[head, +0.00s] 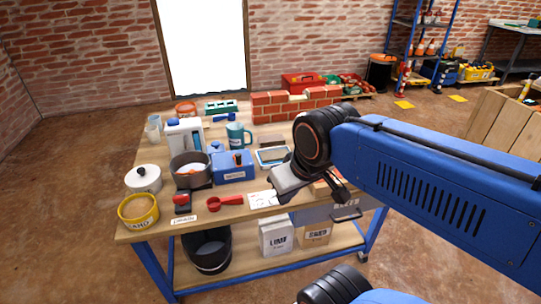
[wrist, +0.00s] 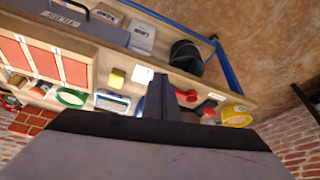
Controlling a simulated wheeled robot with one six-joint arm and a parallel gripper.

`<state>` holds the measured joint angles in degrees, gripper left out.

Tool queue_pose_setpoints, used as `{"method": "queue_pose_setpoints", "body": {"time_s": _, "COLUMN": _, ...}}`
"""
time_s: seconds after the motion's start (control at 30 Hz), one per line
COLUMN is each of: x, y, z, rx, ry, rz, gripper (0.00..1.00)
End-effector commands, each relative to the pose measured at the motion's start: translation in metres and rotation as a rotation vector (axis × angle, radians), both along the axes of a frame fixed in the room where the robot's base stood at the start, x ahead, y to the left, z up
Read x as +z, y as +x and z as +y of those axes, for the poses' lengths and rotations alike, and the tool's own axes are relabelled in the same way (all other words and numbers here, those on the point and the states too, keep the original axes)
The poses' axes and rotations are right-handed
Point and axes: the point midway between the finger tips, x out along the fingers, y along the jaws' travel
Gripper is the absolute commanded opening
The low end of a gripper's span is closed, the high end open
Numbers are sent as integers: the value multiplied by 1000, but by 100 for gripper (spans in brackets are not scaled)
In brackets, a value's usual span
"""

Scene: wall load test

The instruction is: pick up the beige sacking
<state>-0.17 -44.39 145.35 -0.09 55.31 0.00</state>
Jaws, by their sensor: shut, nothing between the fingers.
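I cannot make out any beige sacking for certain in either view. My gripper (head: 281,198) is over the front of the wooden workbench (head: 150,226), close above a white card (head: 262,199). It is shut and empty. In the wrist view its dark fingers (wrist: 161,82) point at the bench top, between the white card (wrist: 143,76) and a red scoop (wrist: 187,96). My arm and gripper hide the right part of the bench top in the head view.
A red scoop (head: 224,201), a yellow tub (head: 138,211), a pot (head: 190,170) and a blue box (head: 233,167) crowd the left and middle. A low brick wall (head: 268,106) stands at the back. The lower shelf holds a black bucket (head: 207,250) and bags.

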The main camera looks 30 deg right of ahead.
Motion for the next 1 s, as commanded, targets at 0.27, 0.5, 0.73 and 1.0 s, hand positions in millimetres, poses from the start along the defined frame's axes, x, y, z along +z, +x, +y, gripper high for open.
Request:
{"method": "queue_pose_setpoints", "body": {"time_s": 0.27, "x": 0, "y": 0, "z": 0, "rx": 0, "ry": 0, "rz": 0, "gripper": 0}}
{"method": "queue_pose_setpoints", "body": {"time_s": 0.5, "x": 0, "y": 0, "z": 0, "rx": 0, "ry": 0, "rz": 0, "gripper": 2}}
{"method": "queue_pose_setpoints", "body": {"time_s": 0.73, "x": 10, "y": 14, "z": -4, "rx": -85, "ry": 30, "rz": 23, "gripper": 53}}
{"method": "queue_pose_setpoints", "body": {"time_s": 1.0, "x": 43, "y": 72, "z": -22, "rx": -436, "ry": 140, "rz": 100, "gripper": 53}}
